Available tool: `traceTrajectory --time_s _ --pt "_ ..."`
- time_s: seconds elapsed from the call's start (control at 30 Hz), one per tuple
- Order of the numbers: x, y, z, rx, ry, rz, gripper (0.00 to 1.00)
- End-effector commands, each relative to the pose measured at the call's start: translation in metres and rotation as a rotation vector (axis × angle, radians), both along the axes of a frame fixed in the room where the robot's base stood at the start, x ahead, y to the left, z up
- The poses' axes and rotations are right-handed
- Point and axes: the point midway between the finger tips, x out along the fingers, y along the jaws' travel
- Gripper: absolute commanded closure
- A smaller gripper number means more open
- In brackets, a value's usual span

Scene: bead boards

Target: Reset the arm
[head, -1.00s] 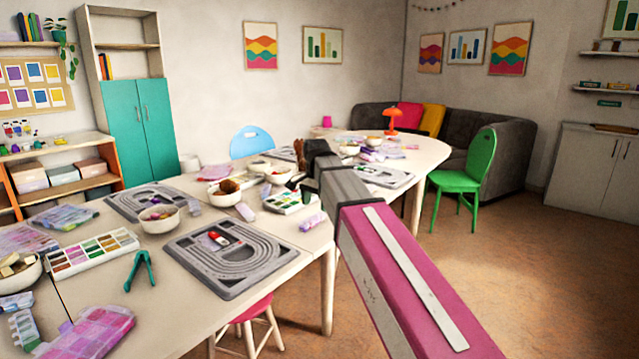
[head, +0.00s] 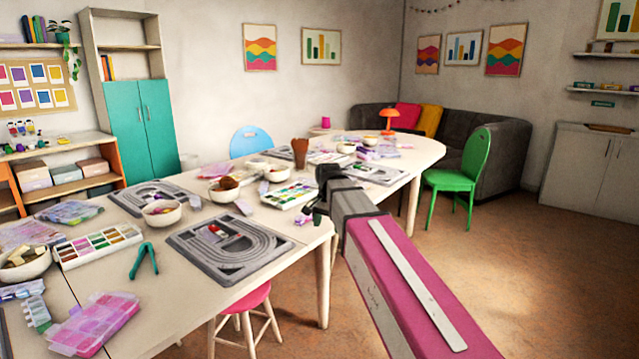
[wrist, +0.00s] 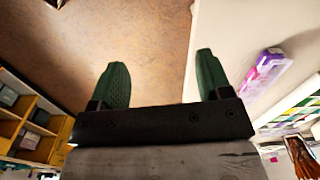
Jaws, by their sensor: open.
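My arm (head: 408,285), magenta and grey, reaches in from the lower right. Its dark end is at the right edge of the table (head: 300,240). My gripper (wrist: 162,78) shows in the wrist view with its two green fingers wide apart and nothing between them. Bare brown floor (wrist: 150,30) and the pale table edge (wrist: 215,25) lie beyond the fingers. In the head view the gripper is small and partly hidden by my arm, beside a small purple item (head: 303,220).
A grey bead board (head: 235,262) with a red and white item on it lies near the front edge. Bowls (head: 162,213), a paint box (head: 98,246), green pliers (head: 143,260) and a pink case (head: 95,325) crowd the table. A green chair (head: 455,180) stands right; floor there is clear.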

Motion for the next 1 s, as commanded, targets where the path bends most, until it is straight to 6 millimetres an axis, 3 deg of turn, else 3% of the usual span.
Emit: traceTrajectory --time_s 0.37,0.7,0.83,1.0 --pt "-0.045 -0.07 -0.11 -0.004 0.004 0.195 0.28" --pt "-0.109 -0.133 -0.205 -0.006 0.004 0.411 0.28" --pt "-0.131 -0.15 -0.229 -0.008 0.002 0.479 0.28" --pt "-0.147 -0.161 -0.246 -0.008 0.001 0.532 0.28"
